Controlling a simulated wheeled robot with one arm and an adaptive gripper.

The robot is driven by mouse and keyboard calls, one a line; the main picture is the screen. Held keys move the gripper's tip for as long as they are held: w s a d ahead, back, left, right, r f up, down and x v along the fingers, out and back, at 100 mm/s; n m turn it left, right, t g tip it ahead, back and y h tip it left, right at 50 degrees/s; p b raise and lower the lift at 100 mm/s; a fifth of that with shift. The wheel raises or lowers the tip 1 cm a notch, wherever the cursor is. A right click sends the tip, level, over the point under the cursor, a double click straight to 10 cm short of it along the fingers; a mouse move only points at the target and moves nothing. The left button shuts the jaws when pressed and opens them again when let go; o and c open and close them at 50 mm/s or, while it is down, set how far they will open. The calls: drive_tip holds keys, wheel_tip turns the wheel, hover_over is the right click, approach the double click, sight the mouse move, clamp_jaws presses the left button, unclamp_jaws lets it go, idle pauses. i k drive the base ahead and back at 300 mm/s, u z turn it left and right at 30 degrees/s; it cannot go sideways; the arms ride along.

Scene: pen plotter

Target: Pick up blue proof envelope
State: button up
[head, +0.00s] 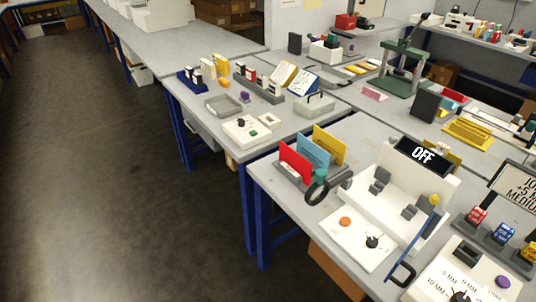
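A blue envelope (314,150) stands upright in a dark holder on the near bench. It is between a red envelope (295,163) on its near left and a yellow envelope (330,144) on its far right. The red one overlaps its lower left part, and its lower edge is hidden. I cannot read any marking on it. My gripper is not in view.
A dark ring-shaped tool (318,187) is just in front of the holder. Open dark floor (130,180) lies left of the benches.

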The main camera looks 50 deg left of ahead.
sight(316, 153)
drive_tip(key=u, duration=1.55)
drive_tip(key=k, duration=0.45)
drive_tip(key=u, duration=0.75)
drive_tip(key=i, duration=1.7)
